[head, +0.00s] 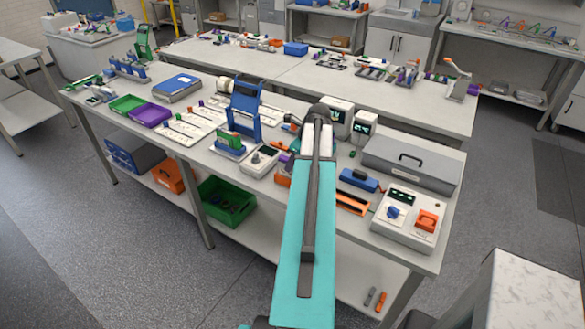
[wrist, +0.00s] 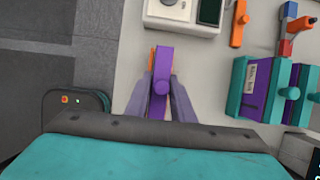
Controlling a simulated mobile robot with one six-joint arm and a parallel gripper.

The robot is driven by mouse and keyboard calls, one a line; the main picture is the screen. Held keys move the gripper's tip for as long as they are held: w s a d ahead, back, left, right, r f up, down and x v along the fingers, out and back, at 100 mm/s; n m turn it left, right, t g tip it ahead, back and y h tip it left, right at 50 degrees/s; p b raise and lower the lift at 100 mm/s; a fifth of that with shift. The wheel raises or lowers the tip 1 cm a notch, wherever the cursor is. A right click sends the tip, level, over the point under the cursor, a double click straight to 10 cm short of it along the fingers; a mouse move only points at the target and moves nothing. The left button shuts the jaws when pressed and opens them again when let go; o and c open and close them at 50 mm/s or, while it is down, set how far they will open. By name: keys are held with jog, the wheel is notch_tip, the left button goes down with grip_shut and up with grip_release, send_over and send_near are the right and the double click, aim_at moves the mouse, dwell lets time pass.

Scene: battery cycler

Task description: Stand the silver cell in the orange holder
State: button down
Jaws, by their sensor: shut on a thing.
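In the wrist view my gripper (wrist: 162,88) points at the pale bench top. Its two fingers are closed around an upright purple piece (wrist: 163,68). A bit of orange (wrist: 152,58) shows just left of the purple piece; I cannot tell what it belongs to. I cannot make out the silver cell in either view. In the head view my arm hides the gripper. An orange part (head: 282,180) shows on the bench just left of my arm, beside a purple piece. I cannot tell whether it is the orange holder.
A purple and teal block (wrist: 256,84) stands right of my gripper in the wrist view. A white device (wrist: 184,14) lies beyond. In the head view a blue item (head: 358,180), an orange tray (head: 352,204), a white control box (head: 405,222) and a grey case (head: 411,160) fill the right.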

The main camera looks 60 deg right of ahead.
jog(key=shift+f, duration=0.35)
jog(key=shift+f, duration=0.1)
jog(key=c, duration=1.5)
grip_release()
jog(key=shift+c, duration=0.2)
jog(key=shift+s+r, duration=0.1)
jog(key=shift+r, duration=0.1)
jog(key=shift+b+v, duration=1.8)
jog(key=shift+v, duration=4.1)
jog(key=shift+a, duration=0.1)
